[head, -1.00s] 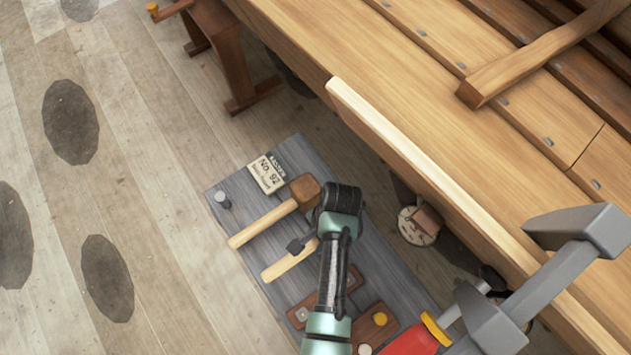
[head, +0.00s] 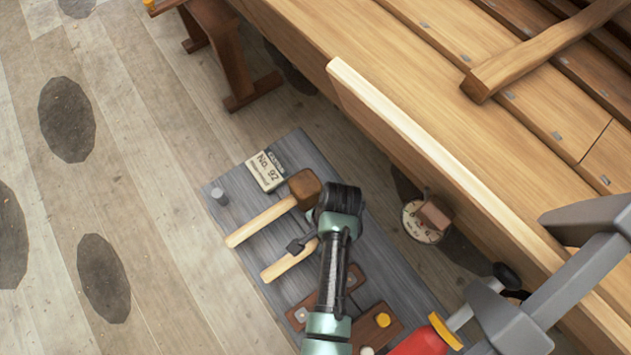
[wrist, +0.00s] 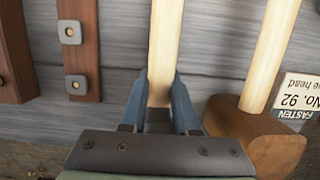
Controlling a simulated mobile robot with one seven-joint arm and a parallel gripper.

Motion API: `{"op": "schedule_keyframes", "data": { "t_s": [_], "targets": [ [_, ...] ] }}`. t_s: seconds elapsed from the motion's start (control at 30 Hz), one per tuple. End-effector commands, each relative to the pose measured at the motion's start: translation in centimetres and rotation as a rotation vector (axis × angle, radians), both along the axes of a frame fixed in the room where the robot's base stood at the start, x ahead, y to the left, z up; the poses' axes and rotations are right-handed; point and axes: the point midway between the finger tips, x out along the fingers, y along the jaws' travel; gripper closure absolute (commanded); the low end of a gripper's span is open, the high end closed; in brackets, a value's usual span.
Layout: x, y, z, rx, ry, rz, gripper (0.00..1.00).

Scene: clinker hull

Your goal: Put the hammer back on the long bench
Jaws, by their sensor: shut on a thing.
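The hammer's pale wooden handle (wrist: 163,50) runs down between the fingers of my gripper (wrist: 160,85) in the wrist view. The fingers are shut on it. In the head view the handle (head: 284,266) shows left of my arm, with a small dark block against its upper end; I cannot tell if that is the hammer's head or my gripper. The fingers are otherwise hidden there. The hammer is over a grey planked surface (head: 385,255); I cannot tell if it touches it, or if this is the long bench.
A wooden mallet (head: 305,188) lies beside the hammer, near a "No. 92" card (head: 265,171). Brown fittings lie on the hammer's other side. The planked hull (head: 400,60) rises on the right, with a large grey clamp (head: 560,285) in front. The left floor is clear.

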Motion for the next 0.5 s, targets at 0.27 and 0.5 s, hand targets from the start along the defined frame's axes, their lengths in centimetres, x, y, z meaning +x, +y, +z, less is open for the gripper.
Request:
{"op": "schedule_keyframes", "data": {
  "t_s": [0.27,0.5],
  "targets": [
    [0.13,0.00,-0.26,0.000,-0.004,0.000,0.57],
    [0.06,0.00,-0.31,0.000,-0.001,0.000,0.36]
  ]
}}
